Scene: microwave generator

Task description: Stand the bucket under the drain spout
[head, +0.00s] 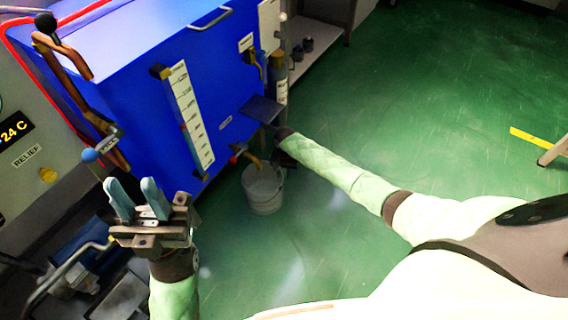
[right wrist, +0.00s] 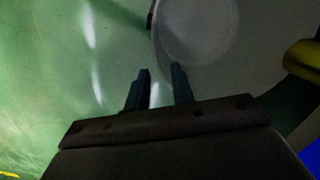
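A white bucket (head: 263,192) stands upright on the green floor beside the blue machine. The yellow drain spout (head: 252,159) comes off the machine's lower front and points down at the bucket's rim, on its left side in the head view. My right gripper (head: 280,158) is at the bucket's far rim, partly hidden by its own arm. In the right wrist view the open fingers (right wrist: 159,88) point at the bucket (right wrist: 200,30), with a visible gap between them. I cannot tell whether they touch its wall. My left gripper (head: 135,200) is open, empty and away from the bucket.
The blue machine (head: 150,60) has a white gauge strip (head: 190,118) and a dark ledge (head: 262,109) above the bucket. Levers (head: 85,60) stand at the left. A low shelf (head: 310,45) is at the back.

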